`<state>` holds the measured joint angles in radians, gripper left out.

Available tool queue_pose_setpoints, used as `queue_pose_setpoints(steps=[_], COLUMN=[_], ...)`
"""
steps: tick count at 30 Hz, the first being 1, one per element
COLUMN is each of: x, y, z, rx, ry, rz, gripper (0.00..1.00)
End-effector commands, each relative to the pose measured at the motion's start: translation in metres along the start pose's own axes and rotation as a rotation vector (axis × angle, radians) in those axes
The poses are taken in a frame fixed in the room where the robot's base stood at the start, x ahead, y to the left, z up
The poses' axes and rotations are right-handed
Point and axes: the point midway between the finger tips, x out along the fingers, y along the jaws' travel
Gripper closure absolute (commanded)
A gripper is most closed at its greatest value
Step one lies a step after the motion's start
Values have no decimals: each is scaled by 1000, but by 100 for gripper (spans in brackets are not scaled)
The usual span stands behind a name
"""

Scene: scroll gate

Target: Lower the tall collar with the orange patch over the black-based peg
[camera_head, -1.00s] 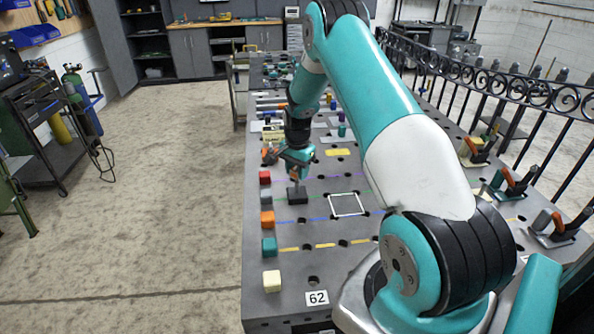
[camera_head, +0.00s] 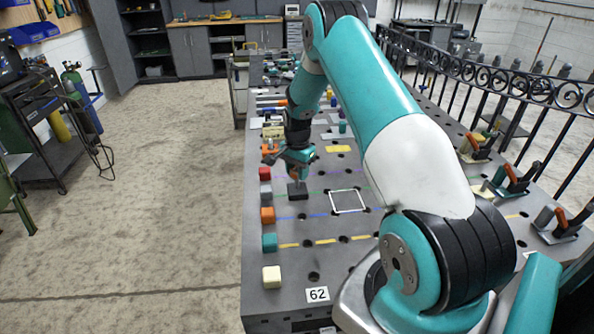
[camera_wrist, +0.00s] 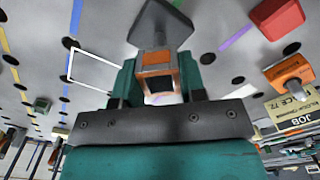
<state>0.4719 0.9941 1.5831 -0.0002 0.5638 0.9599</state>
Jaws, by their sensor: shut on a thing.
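My gripper (camera_wrist: 158,85) is shut on the tall collar (camera_wrist: 158,73), whose orange patch and dark square opening show between the teal fingers in the wrist view. The black base (camera_wrist: 180,14) of the peg lies just beyond the collar, with a grey body in front of it. In the head view my gripper (camera_head: 295,165) is right above the black base (camera_head: 297,190), which stands on the table near its left edge. The peg itself is mostly hidden, and I cannot tell whether the collar is around it or only above it.
A row of blocks runs along the table's left edge: red (camera_head: 265,174), grey, orange (camera_head: 267,215), teal (camera_head: 270,242) and cream (camera_head: 272,277). A white square outline (camera_head: 347,201) lies right of the base, on bare tabletop. A black scroll fence (camera_head: 500,85) stands along the right.

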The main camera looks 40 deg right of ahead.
Motion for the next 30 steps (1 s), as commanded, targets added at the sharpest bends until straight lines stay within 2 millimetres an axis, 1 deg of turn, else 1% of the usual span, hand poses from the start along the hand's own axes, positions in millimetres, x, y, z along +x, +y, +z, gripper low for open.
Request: queue_pose_setpoints(steps=[18, 28, 29, 30], x=[14, 15, 15, 15], y=[0, 0, 0, 0], z=[0, 0, 0, 0], rx=[0, 0, 0, 0], ry=[0, 0, 0, 0], rz=[0, -1, 0, 0], gripper=[91, 91, 57, 48])
